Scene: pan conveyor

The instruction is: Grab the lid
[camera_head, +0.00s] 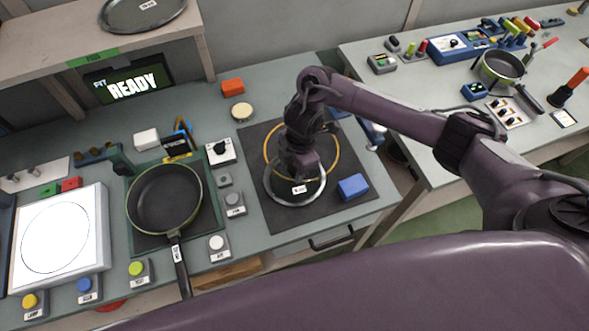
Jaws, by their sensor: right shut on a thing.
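The round lid (285,202) with a silver rim is on the dark mat, or just above it; I cannot tell which. My right gripper (299,172) points down over the lid's middle and is shut on it, most likely at its knob, which the gripper hides. A small white label shows on the lid's near side. The lid overlaps the near part of a yellow ring marked on the mat (262,222). My left gripper is not in view.
A blue block (353,187) is close to the lid's right. A dark pan (165,198) stands on the left, its handle toward me. Several buttons, including a white one (217,243), lie between.

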